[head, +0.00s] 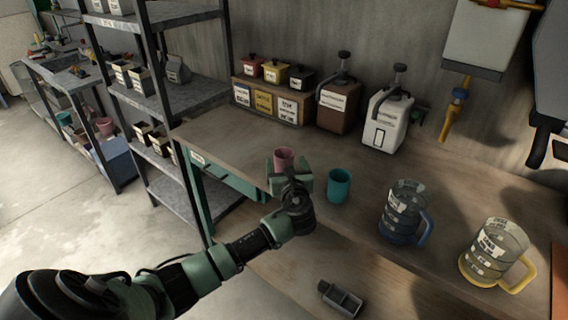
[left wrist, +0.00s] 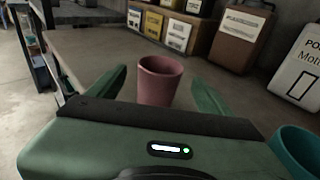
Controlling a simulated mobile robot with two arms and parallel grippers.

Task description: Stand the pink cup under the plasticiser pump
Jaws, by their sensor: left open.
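The pink cup (head: 284,158) stands upright on the workbench near its front left edge. In the left wrist view the pink cup (left wrist: 160,82) is between and slightly beyond the spread fingers. My left gripper (head: 289,175) is open at the cup, with a gap showing on both sides of it. Two pump containers stand at the back of the bench against the wall: a brown one (head: 338,103) and a white one (head: 387,122), each with a dark pump head. Their labels are too small to read for certain. My right gripper is not in view.
A teal cup (head: 339,186) stands just right of my left gripper. Two clear measuring jugs, one blue-handled (head: 402,212) and one yellow-handled (head: 494,252), stand farther right. Small lidded bins (head: 272,98) line the back left. The bench (head: 222,130) between gripper and pumps is clear.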

